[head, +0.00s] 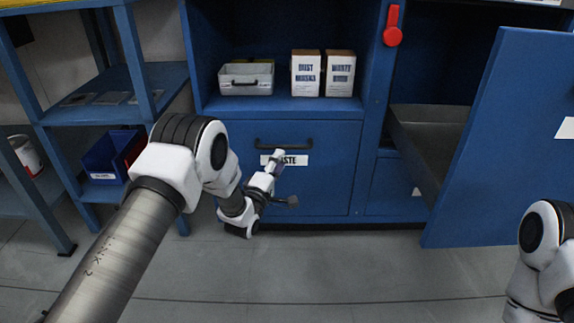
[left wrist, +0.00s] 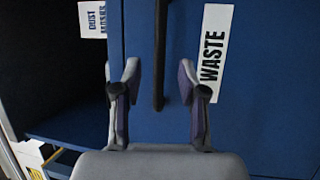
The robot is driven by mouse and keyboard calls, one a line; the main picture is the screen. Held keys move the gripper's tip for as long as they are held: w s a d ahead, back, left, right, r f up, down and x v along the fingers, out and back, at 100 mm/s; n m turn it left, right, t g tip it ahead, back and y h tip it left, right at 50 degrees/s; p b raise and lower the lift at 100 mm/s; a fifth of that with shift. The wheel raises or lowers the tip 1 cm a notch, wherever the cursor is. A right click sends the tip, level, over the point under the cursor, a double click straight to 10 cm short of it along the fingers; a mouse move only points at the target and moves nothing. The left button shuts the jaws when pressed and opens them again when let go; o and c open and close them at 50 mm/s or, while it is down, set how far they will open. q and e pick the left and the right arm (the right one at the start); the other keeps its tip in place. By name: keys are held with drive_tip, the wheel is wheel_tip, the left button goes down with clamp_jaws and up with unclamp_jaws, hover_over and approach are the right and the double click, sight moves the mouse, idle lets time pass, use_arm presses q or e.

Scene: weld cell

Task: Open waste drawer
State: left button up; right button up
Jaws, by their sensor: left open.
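The waste drawer (head: 312,180) is a blue front low in the cabinet, closed flush, with a white WASTE label that also shows in the left wrist view (left wrist: 212,55). Its black bar handle (head: 284,143) runs above the label. In the left wrist view the handle (left wrist: 160,60) stands upright in the picture, between the fingers. My left gripper (head: 287,178) is in front of the drawer, near the label and below the handle in the head view. Its fingers (left wrist: 157,95) are apart and empty; I cannot tell how far they are from the handle. My right gripper is out of view.
Above the drawer, an open shelf holds a white bin (head: 246,80) and two dust mask boxes (head: 307,74). A blue door (head: 508,140) stands open at right. A red handle (head: 393,30) is on the cabinet. A blue rack (head: 100,85) stands left. The floor in front is clear.

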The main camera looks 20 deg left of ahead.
sight(287, 147)
use_arm(q)
drive_tip(key=b+x, duration=0.3)
drive_tip(key=x, duration=0.3)
drive_tip(key=shift+f, duration=0.1)
drive_tip(key=shift+w, duration=0.45)
drive_tip(key=shift+r, duration=0.25)
clamp_jaws()
